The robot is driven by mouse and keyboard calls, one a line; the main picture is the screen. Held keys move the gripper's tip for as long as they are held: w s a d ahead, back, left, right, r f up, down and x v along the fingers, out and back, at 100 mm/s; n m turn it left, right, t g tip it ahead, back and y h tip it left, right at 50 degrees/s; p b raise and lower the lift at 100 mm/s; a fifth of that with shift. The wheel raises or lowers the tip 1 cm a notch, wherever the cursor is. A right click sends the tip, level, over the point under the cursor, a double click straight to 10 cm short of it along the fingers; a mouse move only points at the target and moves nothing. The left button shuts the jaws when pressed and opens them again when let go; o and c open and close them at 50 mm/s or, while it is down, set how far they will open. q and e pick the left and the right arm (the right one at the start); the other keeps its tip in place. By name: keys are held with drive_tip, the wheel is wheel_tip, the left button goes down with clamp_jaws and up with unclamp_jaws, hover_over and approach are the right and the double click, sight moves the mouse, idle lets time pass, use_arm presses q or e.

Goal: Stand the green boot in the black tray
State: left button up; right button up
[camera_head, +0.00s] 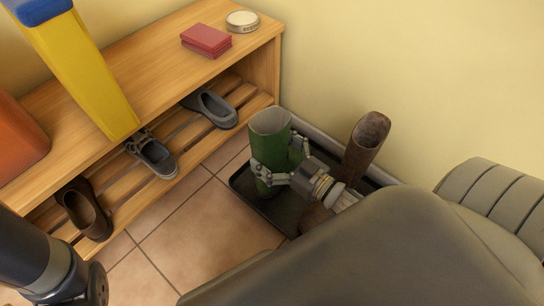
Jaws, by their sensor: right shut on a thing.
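The green boot (268,135) is upright, with its open top facing up. My right gripper (277,172) is shut on it, the fingers around its shaft. The boot is over the left end of the black tray (258,207); I cannot tell whether its sole touches the tray floor. The lower part of the boot is partly hidden by the gripper. My right arm covers much of the tray's right side. At the lower left only part of my left arm shows, without its gripper's fingers.
A brown boot (365,143) stands at the tray's right part, its foot mostly hidden. A wooden shoe rack (150,65) with several shoes is at the left. On top are red boxes (206,40) and a round tin (242,20). Tiled floor (190,240) is clear before the tray.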

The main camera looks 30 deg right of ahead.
wheel_tip(320, 180, down, 2)
drive_tip(key=shift+f+b, duration=0.1)
drive_tip(key=shift+b, duration=0.8)
drive_tip(key=o, duration=1.7)
drive_tip(key=shift+c, duration=0.2)
